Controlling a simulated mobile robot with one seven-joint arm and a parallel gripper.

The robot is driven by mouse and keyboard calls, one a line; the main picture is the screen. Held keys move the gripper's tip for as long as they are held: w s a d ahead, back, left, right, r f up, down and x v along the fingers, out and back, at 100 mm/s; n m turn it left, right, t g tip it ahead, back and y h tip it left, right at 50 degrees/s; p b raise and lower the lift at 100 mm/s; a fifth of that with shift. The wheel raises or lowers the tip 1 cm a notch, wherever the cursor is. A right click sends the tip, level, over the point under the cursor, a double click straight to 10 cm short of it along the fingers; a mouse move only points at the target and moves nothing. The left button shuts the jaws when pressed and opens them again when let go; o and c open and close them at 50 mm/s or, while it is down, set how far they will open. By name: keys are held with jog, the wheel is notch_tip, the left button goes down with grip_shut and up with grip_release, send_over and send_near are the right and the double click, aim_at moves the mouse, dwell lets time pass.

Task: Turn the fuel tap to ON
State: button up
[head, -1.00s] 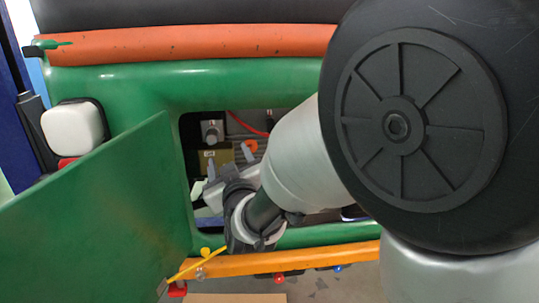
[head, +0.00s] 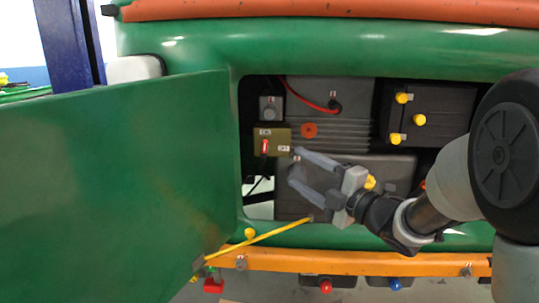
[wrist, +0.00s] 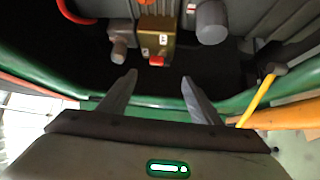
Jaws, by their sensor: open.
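Inside the open compartment, an olive-brass block (head: 284,137) carries a red lever (head: 265,146) and two small pale labels, too small to read. It looks like the fuel tap; which label the lever points to I cannot tell. The block (wrist: 157,28) and its red part (wrist: 156,61) also show ahead of the fingers in the wrist view. My gripper (head: 293,169) comes from the right, open and empty, with its fingertips right of and slightly below the block, apart from the lever. In the wrist view my gripper (wrist: 158,82) has its fingers spread, the block beyond the gap.
A grey knob (head: 268,110) sits above the block, and an orange round part (head: 309,130) to its right. A green door (head: 120,175) stands open at left, with a yellow rod (head: 270,235) below. The battery with yellow caps (head: 440,105) is at right.

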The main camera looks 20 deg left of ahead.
aim_at(267, 150)
jog(key=x, duration=1.2)
jog(key=shift+w+a, duration=0.15)
jog(key=shift+a, duration=0.1)
jog(key=c, duration=1)
jog(key=shift+r+n+h, duration=0.25)
jog(key=shift+n+h, duration=0.15)
jog(key=shift+c, duration=0.2)
jog(key=shift+f+g, duration=0.1)
jog(key=shift+g, duration=0.2)
jog(key=o, duration=1)
jog(key=shift+f, duration=0.1)
jog(key=shift+o, duration=0.2)
